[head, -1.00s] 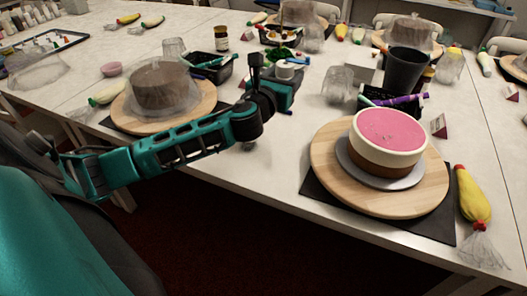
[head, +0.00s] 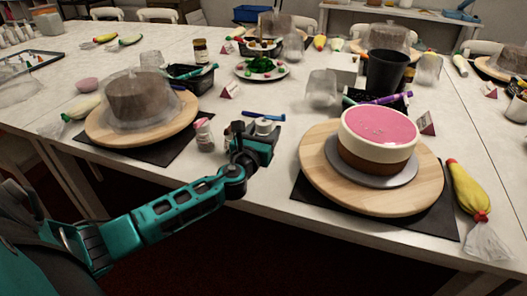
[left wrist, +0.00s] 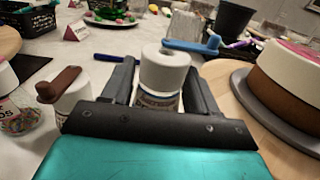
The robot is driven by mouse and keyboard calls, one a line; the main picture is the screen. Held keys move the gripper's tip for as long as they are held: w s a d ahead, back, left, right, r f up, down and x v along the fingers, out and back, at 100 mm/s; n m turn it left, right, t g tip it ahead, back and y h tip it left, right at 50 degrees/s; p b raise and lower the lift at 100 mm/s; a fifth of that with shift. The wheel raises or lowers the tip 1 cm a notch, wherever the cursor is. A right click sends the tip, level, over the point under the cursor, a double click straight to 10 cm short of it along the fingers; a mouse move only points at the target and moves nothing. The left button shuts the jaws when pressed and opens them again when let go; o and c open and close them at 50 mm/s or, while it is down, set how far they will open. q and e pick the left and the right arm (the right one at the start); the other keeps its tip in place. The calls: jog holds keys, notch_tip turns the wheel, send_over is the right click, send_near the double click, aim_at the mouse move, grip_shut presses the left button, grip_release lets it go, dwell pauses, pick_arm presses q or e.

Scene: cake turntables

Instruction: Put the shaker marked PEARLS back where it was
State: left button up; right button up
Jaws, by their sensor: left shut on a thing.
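My left gripper (head: 254,138) is near the table's front edge, left of the pink-topped cake. It is shut on a white-capped shaker (left wrist: 165,72), which stands upright between the fingers. The shaker's white top (head: 264,126) also shows in the head view. Its label is mostly hidden by the gripper, so I cannot read the marking. Another shaker (head: 204,136) with colourful contents stands to the left of the gripper; it shows at the left edge of the left wrist view (left wrist: 17,115). My right gripper is out of view.
The pink-topped cake (head: 378,137) stands on a wooden turntable (head: 318,170) close on the right. A covered cake (head: 140,98) is on a turntable at left. A blue tool (head: 263,115) lies behind the gripper.

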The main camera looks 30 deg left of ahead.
pick_arm(q)
notch_tip(320, 180, down, 4)
jog(key=shift+r+b, duration=0.1)
jog(key=shift+b, duration=0.95)
jog(key=shift+f, duration=0.45)
jog(key=o, duration=1.2)
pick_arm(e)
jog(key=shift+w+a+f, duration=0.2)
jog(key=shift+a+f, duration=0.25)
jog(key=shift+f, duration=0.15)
pick_arm(q)
jog(key=shift+r, duration=0.1)
jog(key=shift+r, duration=0.2)
jog(key=p+v, duration=0.1)
jog(key=v, duration=1.1)
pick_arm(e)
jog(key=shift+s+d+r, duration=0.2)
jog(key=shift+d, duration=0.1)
